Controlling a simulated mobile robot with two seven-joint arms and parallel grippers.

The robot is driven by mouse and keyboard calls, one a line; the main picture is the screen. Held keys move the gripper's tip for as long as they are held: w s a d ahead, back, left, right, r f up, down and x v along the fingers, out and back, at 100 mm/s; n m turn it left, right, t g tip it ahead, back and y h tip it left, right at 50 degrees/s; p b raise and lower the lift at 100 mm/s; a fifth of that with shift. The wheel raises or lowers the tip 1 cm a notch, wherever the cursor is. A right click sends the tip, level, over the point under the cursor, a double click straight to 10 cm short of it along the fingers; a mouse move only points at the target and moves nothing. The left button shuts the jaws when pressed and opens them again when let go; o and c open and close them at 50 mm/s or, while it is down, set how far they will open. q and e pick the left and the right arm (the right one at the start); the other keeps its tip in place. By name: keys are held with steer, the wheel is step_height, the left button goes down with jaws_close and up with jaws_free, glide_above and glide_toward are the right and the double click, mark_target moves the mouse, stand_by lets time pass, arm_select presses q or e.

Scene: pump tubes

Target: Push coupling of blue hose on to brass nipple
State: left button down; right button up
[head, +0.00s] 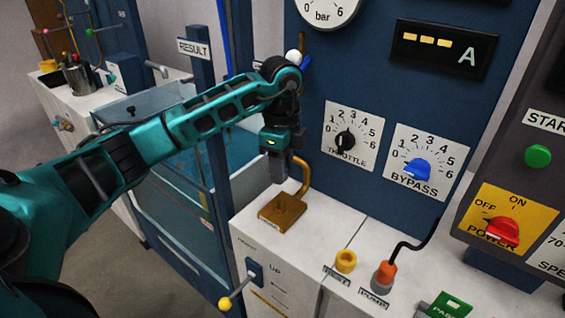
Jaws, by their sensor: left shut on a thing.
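My left gripper (278,170) points down above a brass-coloured block (283,211) on the white bench. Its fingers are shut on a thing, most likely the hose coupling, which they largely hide. A bent brass-coloured tube (304,178) rises from the block, and its upper end goes out of sight behind the gripper. I cannot tell whether coupling and tube touch. A thin blue strip (224,38), possibly the blue hose, shows behind the arm; a small blue piece (305,62) shows beside the wrist. My right gripper is not in view.
On the bench stand a yellow ring (346,261), an orange coupling with a black hose (384,273) and a green PARK piece (447,305). A yellow-tipped lever (225,303) sticks out in front. The blue panel (315,105) with knobs rises close behind the gripper.

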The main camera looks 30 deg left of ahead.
mark_target(281, 201)
arm_select(q)
steer(key=shift+a+f, duration=0.1)
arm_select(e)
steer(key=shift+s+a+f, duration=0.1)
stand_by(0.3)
arm_select(q)
steer(key=shift+f+b, duration=1.7)
steer(key=shift+f, duration=1.1)
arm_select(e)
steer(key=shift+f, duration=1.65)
arm_select(q)
steer(key=shift+f, duration=0.1)
steer(key=shift+p, duration=0.6)
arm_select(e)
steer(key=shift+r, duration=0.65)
arm_select(q)
steer(key=shift+f+b, duration=0.9)
steer(key=shift+f, duration=0.85)
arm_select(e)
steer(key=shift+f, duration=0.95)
arm_select(q)
steer(key=c, duration=0.7)
jaws_free()
step_height(281, 201, up, 13)
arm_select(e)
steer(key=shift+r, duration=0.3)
